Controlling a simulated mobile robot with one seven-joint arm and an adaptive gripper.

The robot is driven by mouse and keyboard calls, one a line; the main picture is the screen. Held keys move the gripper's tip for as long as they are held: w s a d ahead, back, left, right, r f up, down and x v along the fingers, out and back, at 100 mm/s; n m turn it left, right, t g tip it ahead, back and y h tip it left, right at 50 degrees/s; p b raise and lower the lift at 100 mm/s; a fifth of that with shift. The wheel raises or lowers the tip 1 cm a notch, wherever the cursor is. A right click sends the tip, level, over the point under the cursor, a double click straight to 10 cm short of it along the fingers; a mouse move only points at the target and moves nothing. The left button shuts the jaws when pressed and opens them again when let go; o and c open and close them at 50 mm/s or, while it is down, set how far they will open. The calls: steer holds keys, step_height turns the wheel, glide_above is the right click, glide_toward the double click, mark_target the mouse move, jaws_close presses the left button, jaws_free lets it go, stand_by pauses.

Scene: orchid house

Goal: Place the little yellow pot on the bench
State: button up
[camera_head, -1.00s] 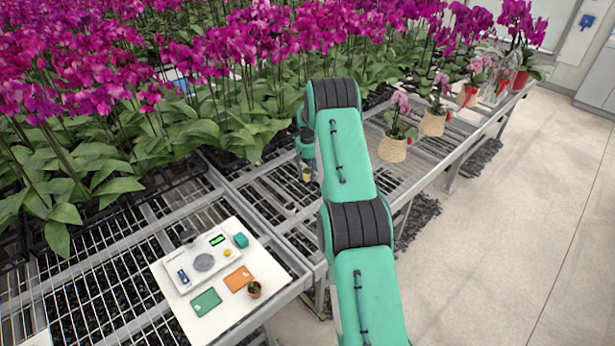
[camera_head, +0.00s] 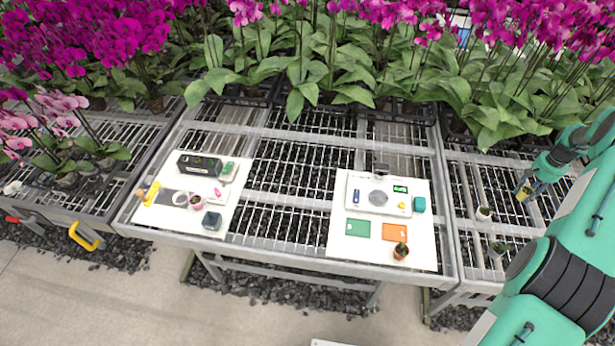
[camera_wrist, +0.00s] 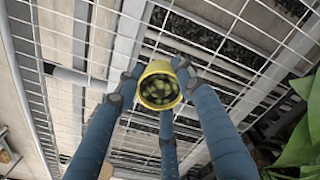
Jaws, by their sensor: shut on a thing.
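The little yellow pot (camera_wrist: 158,90) is in the wrist view, held between the blue-grey fingers of my gripper (camera_wrist: 155,84). Its round rim faces the camera, and dark and greenish contents show inside. In the head view the yellow pot (camera_head: 523,193) is small, at the tip of my gripper (camera_head: 527,188), at the right. It is above the right-hand part of the slatted metal bench (camera_head: 300,245). The wrist view shows the wire mesh beyond the pot; whether the pot touches it I cannot tell.
A white board (camera_head: 345,258) carries a scale (camera_head: 378,198), cards and a small cactus pot (camera_head: 401,251). Another board (camera_head: 160,222) holds several items at left. Bare mesh (camera_head: 285,190) lies between the boards. Orchids line the back.

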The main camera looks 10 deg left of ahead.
steer(key=w+a+n, duration=0.1)
steer(key=w+a, duration=0.4)
steer(key=a, duration=0.6)
steer(key=w+a+n, duration=0.2)
steer(key=w+a, duration=0.2)
steer(key=a, duration=0.7)
steer(key=w+a+n, duration=0.1)
steer(key=w+a, duration=0.4)
steer(key=a, duration=0.7)
steer(key=a+n, duration=0.4)
steer(key=a, duration=3.3)
steer(key=s+a+n, duration=0.1)
steer(key=s+a, duration=0.4)
steer(key=a, duration=0.6)
steer(key=s+a+f+n, duration=0.1)
steer(key=s+a, duration=0.4)
steer(key=a, duration=0.5)
steer(key=s+a+n, duration=0.2)
steer(key=s+a, duration=0.3)
steer(key=a, duration=0.6)
steer(key=s+a+n, duration=0.3)
steer(key=s+a, duration=2.1)
steer(key=s, duration=0.1)
steer(key=shift+s+a+f+n+b, duration=0.3)
steer(key=shift+s+a+f+b, duration=0.05)
steer(key=shift+a+f, duration=0.05)
